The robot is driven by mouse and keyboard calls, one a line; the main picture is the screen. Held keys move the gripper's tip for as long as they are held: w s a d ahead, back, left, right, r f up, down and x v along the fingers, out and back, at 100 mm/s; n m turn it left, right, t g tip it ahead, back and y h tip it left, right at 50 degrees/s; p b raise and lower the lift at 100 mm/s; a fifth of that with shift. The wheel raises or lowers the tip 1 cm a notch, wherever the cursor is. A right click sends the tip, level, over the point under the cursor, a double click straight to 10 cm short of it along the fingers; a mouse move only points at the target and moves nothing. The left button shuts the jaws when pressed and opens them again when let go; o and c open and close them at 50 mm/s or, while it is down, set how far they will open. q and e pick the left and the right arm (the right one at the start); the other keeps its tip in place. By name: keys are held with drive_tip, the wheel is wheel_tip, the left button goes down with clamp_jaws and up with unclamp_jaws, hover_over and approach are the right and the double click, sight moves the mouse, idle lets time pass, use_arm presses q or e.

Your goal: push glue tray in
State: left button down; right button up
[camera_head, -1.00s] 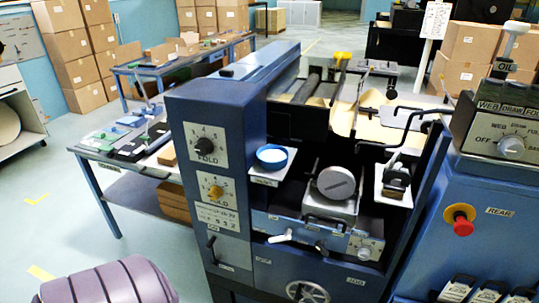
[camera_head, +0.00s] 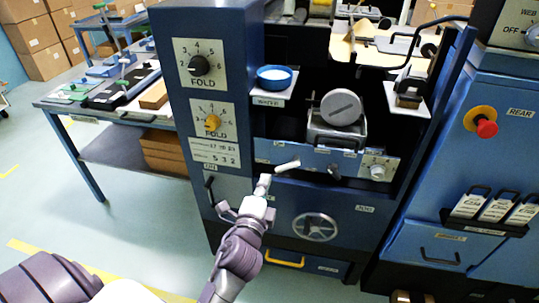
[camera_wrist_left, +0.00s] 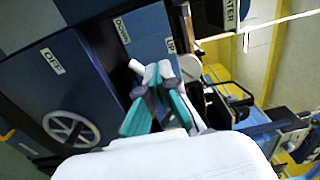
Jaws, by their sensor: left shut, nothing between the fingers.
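What looks like the glue tray is a grey metal tray (camera_head: 335,133) with a round grey drum or lid above it. It sits in the dark recess of the blue machine, behind a blue front panel with a white lever (camera_head: 287,165). My left gripper (camera_head: 264,183) is shut and empty in front of the machine, below and left of that lever. My right gripper is not in view.
A blue dish (camera_head: 274,78) stands on a WATER shelf left of the tray. A handwheel (camera_head: 315,227) is below the panel. A control cabinet (camera_head: 470,150) with a red button (camera_head: 486,128) stands at the right. A work table (camera_head: 115,112) is at the left.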

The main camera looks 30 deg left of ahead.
sight(276, 149)
use_arm(q)
drive_tip(key=x, duration=1)
drive_tip(key=shift+w+f+p, duration=0.1)
drive_tip(key=shift+p, duration=0.3)
drive_tip(key=shift+w+a, duration=0.2)
drive_tip(key=shift+w, duration=0.45)
drive_tip(key=b+x, duration=0.2)
drive_tip(key=x, duration=0.7)
drive_tip(key=shift+w+b, duration=0.3)
drive_tip(key=shift+b, duration=0.05)
drive_tip(key=shift+a, duration=0.15)
